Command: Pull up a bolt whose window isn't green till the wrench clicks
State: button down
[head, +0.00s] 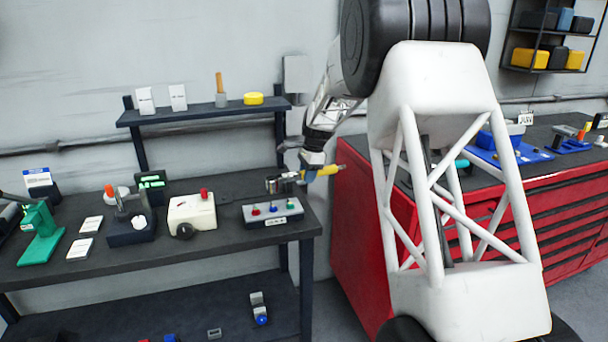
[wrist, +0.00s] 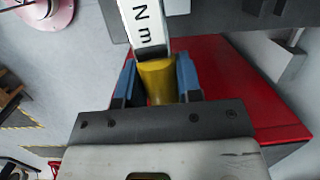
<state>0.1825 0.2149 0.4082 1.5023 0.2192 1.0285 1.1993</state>
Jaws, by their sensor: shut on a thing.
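My gripper (head: 312,172) is shut on the yellow handle of a torque wrench (head: 326,170). In the wrist view the yellow handle (wrist: 157,80) sits between the blue fingers, and a white scale marked "Nm" runs away from it. In the head view the wrench's dark metal end points left, above a grey block (head: 273,219) near the bench's right end. The block carries a red, a blue and a green piece in a row. I cannot tell whether these are the bolts or their windows. The wrench end looks apart from them, but its exact height is unclear.
The dark bench (head: 225,187) also holds a cream box with a red knob (head: 192,214), a dark device (head: 130,225) and a green stand (head: 40,234). A shelf (head: 205,112) hangs behind. A red cabinet (head: 365,225) stands close on the right.

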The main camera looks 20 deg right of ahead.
jog(key=shift+f, duration=0.15)
dwell(0.4)
jog(key=shift+f, duration=3.35)
dwell(0.9)
jog(key=shift+s+m, duration=1)
jog(key=shift+s, duration=0.2)
dwell(0.4)
jog(key=shift+s, duration=0.15)
jog(key=shift+s+a+m, duration=0.15)
jog(key=shift+s+m, duration=0.15)
jog(key=shift+m, duration=0.2)
jog(key=shift+s+a+m+t, duration=0.15)
jog(key=shift+s+m+t, duration=0.25)
jog(key=shift+s+m, duration=0.25)
